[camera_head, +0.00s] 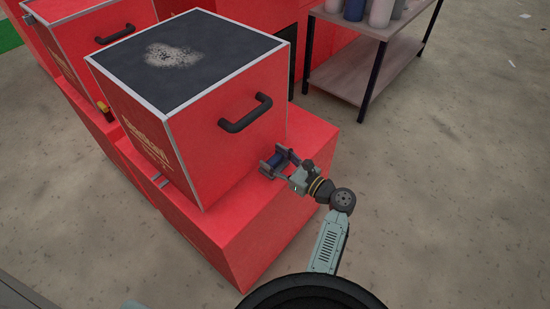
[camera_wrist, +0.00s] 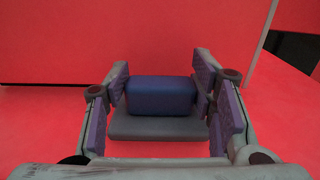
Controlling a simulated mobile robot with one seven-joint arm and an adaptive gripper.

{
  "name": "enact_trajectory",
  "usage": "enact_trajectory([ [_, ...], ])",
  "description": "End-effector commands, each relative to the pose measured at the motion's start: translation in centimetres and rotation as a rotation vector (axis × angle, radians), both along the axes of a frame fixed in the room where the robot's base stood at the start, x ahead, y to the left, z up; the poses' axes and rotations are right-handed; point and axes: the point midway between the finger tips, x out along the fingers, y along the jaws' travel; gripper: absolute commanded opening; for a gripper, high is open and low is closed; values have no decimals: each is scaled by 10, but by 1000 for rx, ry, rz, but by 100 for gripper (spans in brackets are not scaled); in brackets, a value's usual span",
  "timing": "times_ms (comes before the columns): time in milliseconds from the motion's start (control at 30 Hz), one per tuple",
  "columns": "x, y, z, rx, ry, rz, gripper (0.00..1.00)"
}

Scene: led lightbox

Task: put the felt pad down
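The felt pad (camera_wrist: 161,97) is a dark blue rounded block on a grey base. It lies between the two fingers of my gripper (camera_wrist: 160,90) in the wrist view, with a finger close against each end. The gripper appears closed on it. In the head view the felt pad (camera_head: 277,160) shows small and dark blue between the fingertips of my gripper (camera_head: 276,161), low over the red ledge beside the box. I cannot tell whether its base touches the ledge.
A red box (camera_head: 240,155) with a dark top and black handle (camera_head: 245,113) stands on the red lower block (camera_head: 262,228), right by my gripper. The dark top (camera_head: 215,75) bears a pale speckled patch. A wooden shelf (camera_head: 400,60) with bottles stands behind right.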

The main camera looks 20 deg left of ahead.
Motion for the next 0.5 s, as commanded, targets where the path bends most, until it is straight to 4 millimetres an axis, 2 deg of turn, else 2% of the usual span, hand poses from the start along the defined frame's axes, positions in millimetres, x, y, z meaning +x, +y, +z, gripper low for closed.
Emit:
enact_trajectory([
  [233, 0, 0, 0, 0, 0, 0, 69],
  [500, 0, 0, 1, 0, -1, 0, 69],
])
